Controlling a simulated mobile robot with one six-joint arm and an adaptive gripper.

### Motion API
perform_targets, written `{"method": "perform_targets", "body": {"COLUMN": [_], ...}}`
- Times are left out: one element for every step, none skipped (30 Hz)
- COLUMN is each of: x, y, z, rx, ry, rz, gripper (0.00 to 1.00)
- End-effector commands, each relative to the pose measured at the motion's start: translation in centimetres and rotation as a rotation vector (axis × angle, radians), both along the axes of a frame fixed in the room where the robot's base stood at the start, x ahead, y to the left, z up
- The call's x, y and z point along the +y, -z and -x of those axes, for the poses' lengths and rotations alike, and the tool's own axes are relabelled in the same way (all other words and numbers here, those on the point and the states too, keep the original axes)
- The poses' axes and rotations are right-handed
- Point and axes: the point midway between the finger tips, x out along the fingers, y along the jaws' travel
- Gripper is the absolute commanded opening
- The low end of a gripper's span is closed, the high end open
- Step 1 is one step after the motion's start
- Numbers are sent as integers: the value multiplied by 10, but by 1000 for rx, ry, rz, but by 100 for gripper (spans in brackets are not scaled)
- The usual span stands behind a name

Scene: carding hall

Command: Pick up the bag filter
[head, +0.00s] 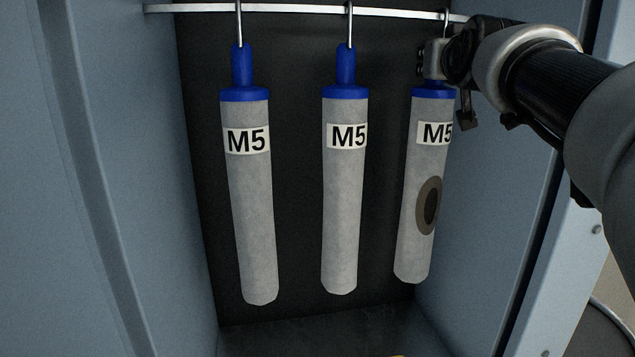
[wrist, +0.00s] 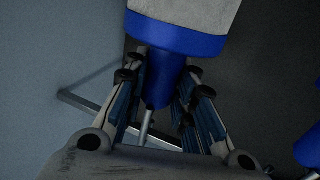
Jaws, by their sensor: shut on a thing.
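Three grey bag filters with blue collars and M5 labels hang from hooks on a rail (head: 300,10) in the head view: a left one (head: 255,210), a middle one (head: 343,210) and a right one (head: 412,235). The right one has a dark round patch (head: 430,205) on its side and hangs slightly tilted. My gripper is at the top of the right filter and partly covers its blue neck. In the wrist view my gripper (wrist: 160,95) has its fingers on both sides of the blue neck (wrist: 163,75), shut on it. The metal hook (wrist: 146,127) shows beyond the neck.
The filters hang in a narrow cabinet with a blue-grey left wall (head: 110,170) and right wall (head: 490,200). The right filter is close to the right wall. Dark free room lies between the filters and below them, above the cabinet floor (head: 320,338).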

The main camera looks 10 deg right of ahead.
Motion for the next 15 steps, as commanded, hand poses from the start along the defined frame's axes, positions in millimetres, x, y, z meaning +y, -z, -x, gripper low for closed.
{"method": "perform_targets", "body": {"x": [0,0,0,0,0,0,0,0,0,0,0,0,0,0,0], "y": [-1,-1,-1,-1,-1,-1,-1,-1,-1,-1,-1,-1,-1,-1,-1], "z": [0,0,0,0,0,0,0,0,0,0,0,0,0,0,0], "rx": [-1,-1,-1,-1,-1,-1,-2,-2,-2,-2,-2,-2,-2,-2,-2], "ry": [0,0,0,0,0,0,0,0,0,0,0,0,0,0,0], "rz": [0,0,0,0,0,0,1,1,1,1,1,1,1,1,1], "gripper": [14,12,9,7,5,3,1,0,0,0,0,0,0,0,0]}}
